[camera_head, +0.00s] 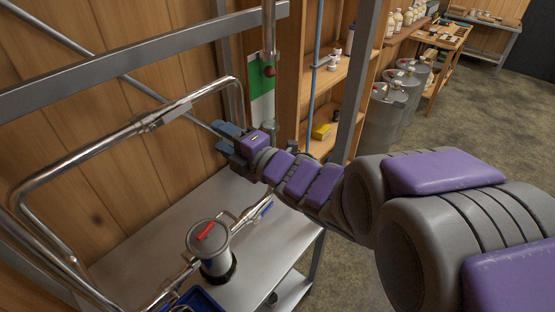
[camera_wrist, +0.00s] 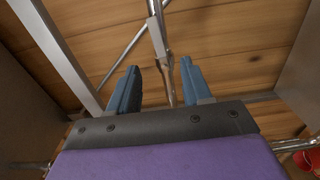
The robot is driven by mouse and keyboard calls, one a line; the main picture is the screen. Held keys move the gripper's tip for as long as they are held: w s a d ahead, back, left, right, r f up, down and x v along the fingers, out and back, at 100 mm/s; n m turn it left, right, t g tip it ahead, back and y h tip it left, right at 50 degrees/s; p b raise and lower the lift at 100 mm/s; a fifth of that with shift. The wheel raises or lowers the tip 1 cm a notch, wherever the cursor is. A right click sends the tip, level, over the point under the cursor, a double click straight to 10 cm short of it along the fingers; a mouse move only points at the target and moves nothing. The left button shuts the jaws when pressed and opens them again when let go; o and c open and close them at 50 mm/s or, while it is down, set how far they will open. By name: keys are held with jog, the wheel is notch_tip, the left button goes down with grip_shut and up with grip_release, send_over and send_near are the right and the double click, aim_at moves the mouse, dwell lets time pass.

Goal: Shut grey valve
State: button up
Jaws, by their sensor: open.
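A grey fitting with a flat grey lever (camera_head: 165,115), which looks like the grey valve, sits on the shiny bent pipe at the left. In the wrist view, a grey fitting and lever (camera_wrist: 157,38) show ahead, in line with the gap between the fingers. My gripper (camera_head: 220,139) is open and empty, with its blue-grey fingers to the right of and a little below the valve in the head view. In the wrist view, the gripper (camera_wrist: 159,68) has its fingers spread with a thin metal rod visible between them. Whether anything touches is unclear.
A metal canister (camera_head: 214,258) with a red handle stands on the steel table (camera_head: 150,240). A blue handle (camera_head: 266,210) is on a low pipe. A red knob (camera_head: 269,71) hangs before a green and white panel. A grey beam (camera_head: 130,60) crosses above; shelves stand right.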

jog(key=d+f+m+h+b, duration=0.2)
jog(key=d+f+m+h, duration=0.1)
jog(key=d, duration=0.2)
jog(key=w+d+f+m+t+h+b, duration=0.1)
jog(key=d+f+m+h+b, duration=0.2)
jog(key=d, duration=0.3)
jog(key=shift+w+f+m+t+h, duration=0.2)
jog(key=shift+f+m+t+h, duration=0.1)
jog(key=shift+m+h, duration=0.15)
